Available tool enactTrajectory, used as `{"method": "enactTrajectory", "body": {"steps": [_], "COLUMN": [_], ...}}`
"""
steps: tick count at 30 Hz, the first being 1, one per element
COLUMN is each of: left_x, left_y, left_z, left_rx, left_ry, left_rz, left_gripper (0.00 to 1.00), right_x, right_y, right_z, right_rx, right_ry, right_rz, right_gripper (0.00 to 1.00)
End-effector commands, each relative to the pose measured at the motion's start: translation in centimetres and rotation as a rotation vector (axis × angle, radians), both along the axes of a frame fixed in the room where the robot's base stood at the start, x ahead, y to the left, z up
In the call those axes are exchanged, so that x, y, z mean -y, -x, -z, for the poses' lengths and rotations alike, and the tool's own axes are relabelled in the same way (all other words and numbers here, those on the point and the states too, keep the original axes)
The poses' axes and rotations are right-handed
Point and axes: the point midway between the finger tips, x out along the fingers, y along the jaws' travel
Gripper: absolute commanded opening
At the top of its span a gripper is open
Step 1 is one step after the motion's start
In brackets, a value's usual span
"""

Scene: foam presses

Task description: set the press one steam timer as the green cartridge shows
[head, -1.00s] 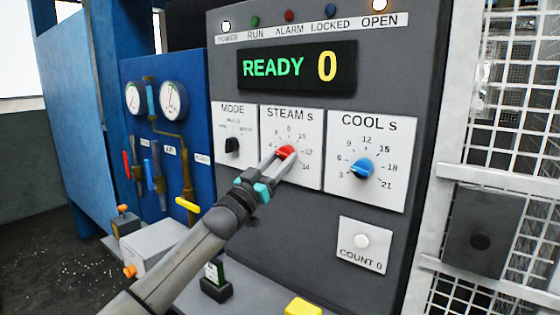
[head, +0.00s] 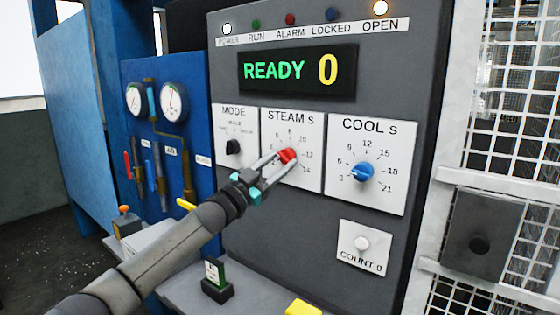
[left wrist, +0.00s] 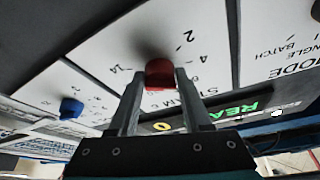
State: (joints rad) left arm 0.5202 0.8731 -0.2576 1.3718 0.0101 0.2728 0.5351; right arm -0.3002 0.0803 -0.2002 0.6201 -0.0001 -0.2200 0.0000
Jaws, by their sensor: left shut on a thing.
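The red STEAM s knob (head: 287,154) sits on its white dial plate on the dark press panel. My left gripper (head: 281,161) is shut on this knob; in the left wrist view its fingers flank the red knob (left wrist: 160,72). The fingers hide part of the knob and some dial numbers, so I cannot tell its setting. The green cartridge (head: 215,271) stands upright in a dark holder on the ledge below; its white label is too small to read. The display (head: 298,69) reads READY 0. My right gripper is not in view.
The blue COOL s knob (head: 363,172) is right of the steam dial, the black MODE knob (head: 233,146) left of it. A COUNT 0 button (head: 362,243) is below. A yellow object (head: 302,307) lies at the bottom edge. White mesh (head: 500,130) stands at the right.

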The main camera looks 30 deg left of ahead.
Motion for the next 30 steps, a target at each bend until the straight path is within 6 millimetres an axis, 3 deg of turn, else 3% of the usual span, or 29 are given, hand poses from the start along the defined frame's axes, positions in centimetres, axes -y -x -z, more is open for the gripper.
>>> {"method": "enactTrajectory", "body": {"steps": [12, 30], "left_x": [-0.32, -0.31], "left_y": [-0.03, -0.03], "left_z": [-0.25, -0.17], "left_rx": [0.019, 0.024], "left_ry": [-0.25, -0.308], "left_rz": [-0.002, -0.001], "left_gripper": [0.0, 0.0], "right_x": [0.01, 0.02], "right_y": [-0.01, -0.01], "right_z": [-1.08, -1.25], "right_rx": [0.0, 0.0], "right_ry": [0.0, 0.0], "right_rz": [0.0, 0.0], "right_gripper": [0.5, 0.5]}}
